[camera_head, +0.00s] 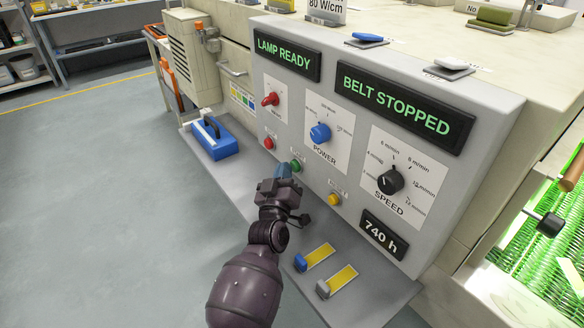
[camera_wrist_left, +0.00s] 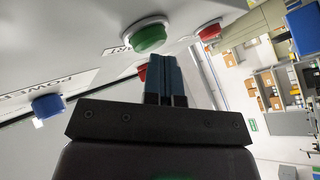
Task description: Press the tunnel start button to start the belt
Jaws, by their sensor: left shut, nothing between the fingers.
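The control panel (camera_head: 486,120) carries two lit displays. One reads LAMP READY (camera_head: 284,53) and the other reads BELT STOPPED (camera_head: 402,106). A green button (camera_head: 296,165) sits low on the panel, and it shows large in the left wrist view (camera_wrist_left: 150,37). My left gripper (camera_head: 283,170) is shut and empty, with its blue fingertips close to the green button. In the wrist view the fingertips (camera_wrist_left: 163,62) lie just below the button; I cannot tell whether they touch it. My right gripper is in neither view.
Close by are a red button (camera_head: 268,143), a yellow button (camera_head: 334,199), a red switch (camera_head: 270,99), a blue power knob (camera_head: 320,133) and a black speed knob (camera_head: 390,180). A green belt (camera_head: 530,250) is at right.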

